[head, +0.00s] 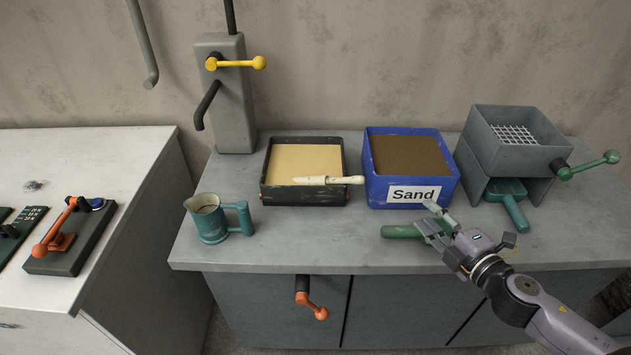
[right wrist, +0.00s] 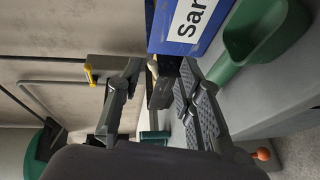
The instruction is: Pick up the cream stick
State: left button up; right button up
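The cream stick (head: 328,180) lies across the black tray (head: 305,197) of pale sand in the head view, its right end reaching over the rim toward the blue box. A small part of the stick (right wrist: 152,67) shows between the fingers in the right wrist view. My right gripper (head: 430,215) is in front of the blue box, to the right of the stick and apart from it. In the right wrist view its fingers (right wrist: 160,66) are spread with nothing held between them. My left gripper is not in view.
The blue box labelled Sand (head: 410,192) stands right of the tray. A green tool (head: 400,231) lies near my right gripper, partly hidden. A teal jug (head: 220,220) stands at left; a grey sieve box (head: 515,140) and teal scoop (head: 507,200) at right. The counter before the tray is clear.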

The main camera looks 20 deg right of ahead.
jog(key=w+a+n+y, duration=0.1)
jog(key=n, duration=0.1)
jog(key=w+a+n+g+y, duration=0.1)
jog(key=w+a+n+y, duration=0.1)
jog(key=n, duration=0.1)
jog(key=w+a+n+g+y, duration=0.1)
jog(key=w+a+n+y, duration=0.1)
jog(key=n, duration=0.1)
jog(key=shift+w+a+p, duration=0.15)
jog(key=shift+w+p, duration=0.1)
jog(key=shift+p, duration=0.15)
jog(key=p, duration=0.3)
send_near(355, 183)
jog(key=w+a, duration=0.2)
jog(key=x, duration=0.2)
jog(key=p+x, duration=0.1)
jog(key=x, duration=0.3)
jog(key=shift+w+d+f, duration=0.2)
jog(key=shift+d+f, duration=0.15)
jog(key=shift+s, duration=0.1)
jog(key=shift+c, duration=0.5)
